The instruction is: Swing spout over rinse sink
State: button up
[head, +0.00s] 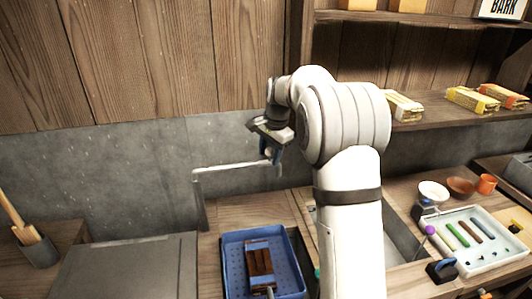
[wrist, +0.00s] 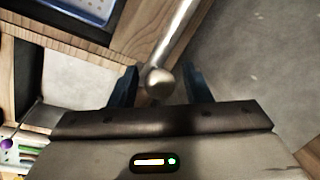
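The spout (head: 232,168) is a thin pale metal pipe near the grey back wall, left of my arm. It runs level, with an upright part at its left end. In the wrist view the spout (wrist: 180,38) ends in a round knob (wrist: 158,82). My gripper (head: 270,157) is at the spout's right end. In the wrist view its dark blue fingers (wrist: 161,88) stand on both sides of the knob, with visible gaps. It is open. A grey sink basin (head: 402,238) shows right of my arm, which partly hides it; I cannot tell if this is the rinse sink.
A blue tray (head: 231,275) holding brown bars sits below the spout. A white tray (head: 505,254) with coloured sticks, and small bowls (head: 433,190), stand at the right. A shelf (head: 435,112) with wrapped bars is behind my arm. A grey slab (head: 125,270) lies at left.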

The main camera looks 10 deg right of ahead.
grip_shut()
jog(key=shift+s+a, duration=0.1)
jog(key=shift+a, duration=0.2)
jog(key=shift+d, duration=0.2)
jog(key=shift+s+f+m+b, duration=0.15)
jog(key=shift+s+m+b, duration=0.15)
jog(key=shift+s, duration=0.25)
jog(key=s+a+m+h+b, duration=0.1)
jog(key=s+a+m, duration=0.3)
jog(key=s, duration=0.4)
jog(key=s+a+m+h+b, duration=0.1)
jog(key=s+a+m+b, duration=0.3)
jog(key=s, duration=0.4)
jog(key=shift+s+m+b, duration=0.3)
jog(key=shift+m+b, duration=0.05)
jog(key=shift+m, duration=0.35)
